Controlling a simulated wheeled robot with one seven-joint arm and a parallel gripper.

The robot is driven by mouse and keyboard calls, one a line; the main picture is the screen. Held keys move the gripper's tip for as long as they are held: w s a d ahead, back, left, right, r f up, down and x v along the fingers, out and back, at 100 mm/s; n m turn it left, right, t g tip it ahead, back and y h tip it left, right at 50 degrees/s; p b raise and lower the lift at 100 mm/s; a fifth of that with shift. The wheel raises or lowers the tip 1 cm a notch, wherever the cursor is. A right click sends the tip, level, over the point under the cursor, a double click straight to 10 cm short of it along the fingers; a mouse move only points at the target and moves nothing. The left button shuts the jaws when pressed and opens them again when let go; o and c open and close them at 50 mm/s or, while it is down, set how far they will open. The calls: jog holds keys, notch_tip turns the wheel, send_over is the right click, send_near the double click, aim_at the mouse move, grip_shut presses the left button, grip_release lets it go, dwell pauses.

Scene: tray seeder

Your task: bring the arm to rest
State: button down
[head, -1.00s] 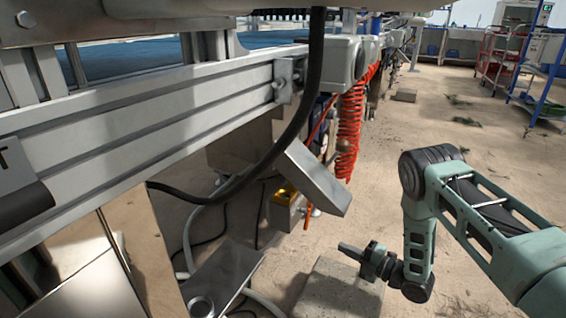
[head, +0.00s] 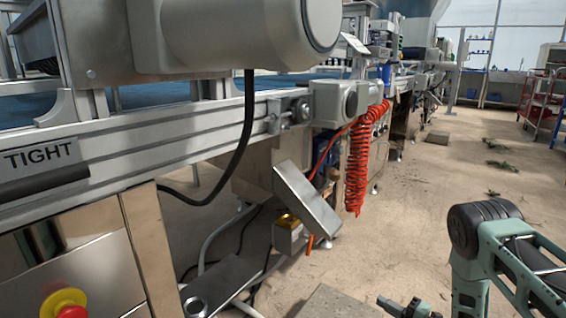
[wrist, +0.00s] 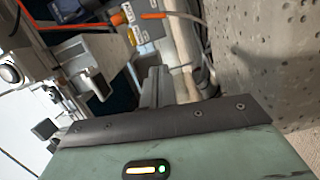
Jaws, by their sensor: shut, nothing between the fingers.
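My arm (head: 493,262) stands at the lower right of the head view, folded, with its raised elbow at the top and the lower links running out of the bottom edge. My gripper (head: 384,301) shows only partly at the bottom edge, pointing left beside the concrete block (head: 328,302). In the wrist view the narrow fingers of my gripper (wrist: 154,86) are together with nothing between them. The pitted side of the concrete block (wrist: 262,62) fills the right of that view.
The seeder line's metal frame (head: 120,150) runs along the left, with a red and yellow stop button (head: 65,303) below. A black cable (head: 245,130), a coiled orange hose (head: 357,165) and a tilted metal box (head: 307,198) hang towards the aisle. Sandy floor (head: 440,195) lies open beyond.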

jog(key=w+a+r+m+g+h+p, duration=0.1)
jog(key=w+a+r+m+h+p, duration=0.15)
jog(key=a+r+m, duration=0.4)
jog(key=w+a+r+m+g+h+p, duration=0.1)
jog(key=w+a+r+g+h+p, duration=0.2)
jog(key=r, duration=0.7)
jog(key=s+a+r+m+g+h+p, duration=0.1)
jog(key=s+a+r+m, duration=0.15)
jog(key=s+r, duration=0.25)
jog(key=s+a+r+m+g+h, duration=0.1)
jog(key=s+a+r+m+h, duration=0.1)
jog(key=s+a+r, duration=0.3)
jog(key=s+d+r+m+g+h+p, duration=0.15)
jog(key=s+r, duration=0.25)
jog(key=s, duration=0.6)
jog(key=s+r+m+g+h+p, duration=0.1)
jog(key=s+r+m+g, duration=0.3)
jog(key=s, duration=0.6)
jog(key=s+d+r+g+h+p, duration=0.15)
jog(key=s+r, duration=0.35)
jog(key=s, duration=0.5)
notch_tip(320, 180, up, 38)
jog(key=p, duration=3.8)
jog(key=shift+w+a+f+y, duration=0.2)
jog(key=shift+y, duration=0.25)
jog(key=c, duration=1.7)
grip_release()
jog(key=shift+r, duration=0.1)
